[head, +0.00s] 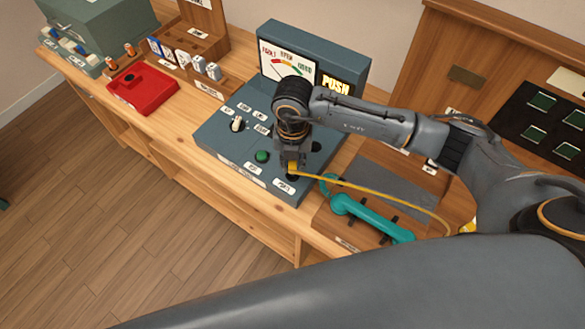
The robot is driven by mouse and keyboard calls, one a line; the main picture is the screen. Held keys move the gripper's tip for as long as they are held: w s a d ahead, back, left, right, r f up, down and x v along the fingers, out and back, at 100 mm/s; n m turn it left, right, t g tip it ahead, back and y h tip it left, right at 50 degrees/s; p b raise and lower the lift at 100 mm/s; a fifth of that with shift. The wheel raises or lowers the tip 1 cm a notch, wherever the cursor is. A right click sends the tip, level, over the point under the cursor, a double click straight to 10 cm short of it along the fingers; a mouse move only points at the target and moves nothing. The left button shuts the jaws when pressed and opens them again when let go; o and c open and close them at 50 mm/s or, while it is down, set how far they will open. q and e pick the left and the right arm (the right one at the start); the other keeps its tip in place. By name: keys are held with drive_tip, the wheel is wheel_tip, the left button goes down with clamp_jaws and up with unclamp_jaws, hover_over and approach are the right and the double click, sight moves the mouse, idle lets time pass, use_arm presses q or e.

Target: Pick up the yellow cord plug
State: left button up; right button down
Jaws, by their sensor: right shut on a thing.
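The yellow cord plug (293,167) is between the fingers of my right gripper (292,163), which is shut on it. The plug is over the front right part of the grey-blue tester panel (220,142), near a dark round socket. I cannot tell whether the plug's tip touches or sits in the socket. Its yellow cord (378,191) runs right, over the teal handset, toward my arm. My left gripper is not in view.
The teal handset (368,216) lies on a wooden stand right of the panel. A gauge box (290,62) stands behind the panel. A red phone base (142,88) and a rack of small parts are to the left. A dark board with green squares (540,125) is at right.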

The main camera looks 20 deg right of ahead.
drive_tip(key=s+a+r+b, duration=0.2)
drive_tip(key=s+r+b, duration=0.1)
drive_tip(key=s+r, duration=0.6)
drive_tip(key=shift+s+a, duration=0.3)
drive_tip(key=shift+s, duration=1.7)
drive_tip(key=shift+f, duration=0.1)
